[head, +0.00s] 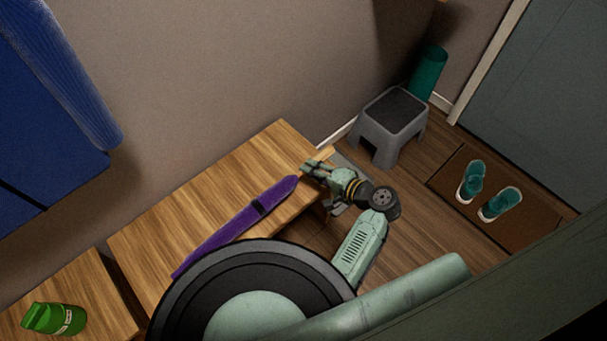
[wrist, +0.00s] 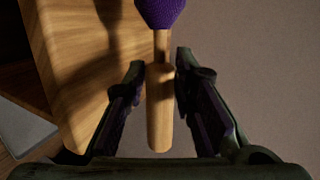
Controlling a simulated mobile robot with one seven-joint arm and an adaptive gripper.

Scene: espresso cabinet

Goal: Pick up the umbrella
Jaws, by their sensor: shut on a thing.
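The purple umbrella (head: 228,232) lies lengthwise along the wooden bench top, closed and wrapped with a dark strap. Its pale wooden handle (wrist: 160,120) points towards my gripper at the bench's right end. My gripper (head: 309,169) is at that end. In the wrist view its two dark fingers stand on either side of the handle, just below the purple cloth, and it is shut on the handle. In the head view my gripper partly hides the handle.
The wooden bench (head: 175,222) stands against the wall. A grey step stool (head: 390,120), a teal bin (head: 429,75) and a brown mat (head: 455,186) with teal shoes (head: 500,204) are to the right.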

